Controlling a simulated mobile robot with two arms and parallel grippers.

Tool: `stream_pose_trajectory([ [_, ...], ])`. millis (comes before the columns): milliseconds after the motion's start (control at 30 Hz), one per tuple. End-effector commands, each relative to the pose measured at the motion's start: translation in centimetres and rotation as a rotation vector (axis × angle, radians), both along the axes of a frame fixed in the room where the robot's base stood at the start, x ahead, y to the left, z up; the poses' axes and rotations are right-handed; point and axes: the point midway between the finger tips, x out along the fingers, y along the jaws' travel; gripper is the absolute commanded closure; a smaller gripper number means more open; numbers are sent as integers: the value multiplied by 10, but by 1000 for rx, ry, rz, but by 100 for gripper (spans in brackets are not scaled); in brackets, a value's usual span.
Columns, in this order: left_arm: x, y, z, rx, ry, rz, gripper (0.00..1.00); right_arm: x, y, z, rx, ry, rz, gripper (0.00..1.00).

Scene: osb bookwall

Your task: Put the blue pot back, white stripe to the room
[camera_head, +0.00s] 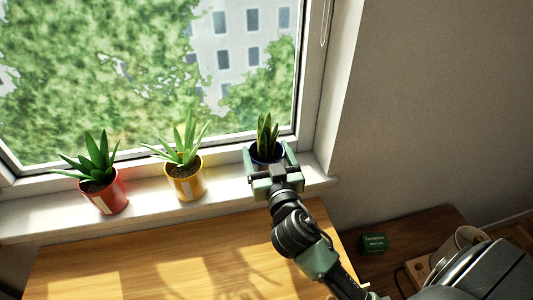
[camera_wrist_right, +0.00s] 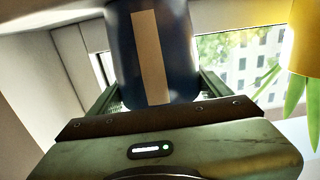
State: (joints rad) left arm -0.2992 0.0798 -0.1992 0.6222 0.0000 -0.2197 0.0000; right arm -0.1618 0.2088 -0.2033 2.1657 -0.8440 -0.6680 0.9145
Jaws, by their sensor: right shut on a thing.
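The blue pot (camera_head: 265,153) with its spiky green plant is at the right end of the white windowsill (camera_head: 225,190). My right gripper (camera_head: 268,160) is shut on it, one finger on each side, from the room side. In the right wrist view, which is upside down, the blue pot (camera_wrist_right: 183,55) shows its pale stripe (camera_wrist_right: 150,57) facing my palm, towards the room. The pot looks upright. Its base is hidden behind my gripper in the head view, so I cannot tell whether it touches the sill. My left gripper is not in view.
A yellow pot (camera_head: 186,187) and a red pot (camera_head: 110,200) stand on the sill to the left, pale labels facing the room. The window frame (camera_head: 312,80) and side wall are close on the right. A wooden table (camera_head: 150,265) lies below, with a small green box (camera_head: 374,243) to its right.

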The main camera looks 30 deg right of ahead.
Motion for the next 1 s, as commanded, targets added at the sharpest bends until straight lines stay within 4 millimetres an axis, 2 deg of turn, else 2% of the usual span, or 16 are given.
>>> stream_pose_trajectory([
  [333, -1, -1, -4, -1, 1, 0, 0, 0, 0, -2, 0, -5, 0, 93],
  [367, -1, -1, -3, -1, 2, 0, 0, 0, 0, -3, 0, -1, 0, 15],
  [400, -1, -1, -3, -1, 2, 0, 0, 0, 0, -2, 0, -1, 0, 4],
  [433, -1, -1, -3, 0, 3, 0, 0, 0, 0, -2, 0, -1, 0, 0],
  [767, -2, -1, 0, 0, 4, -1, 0, -3, 1, 1, 1, 0, 1, 0],
  [867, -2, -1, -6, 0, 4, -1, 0, -17, 5, -3, 2, 1, 1, 0],
  [1000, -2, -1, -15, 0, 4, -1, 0, -46, 12, -4, 4, 1, 1, 0],
])
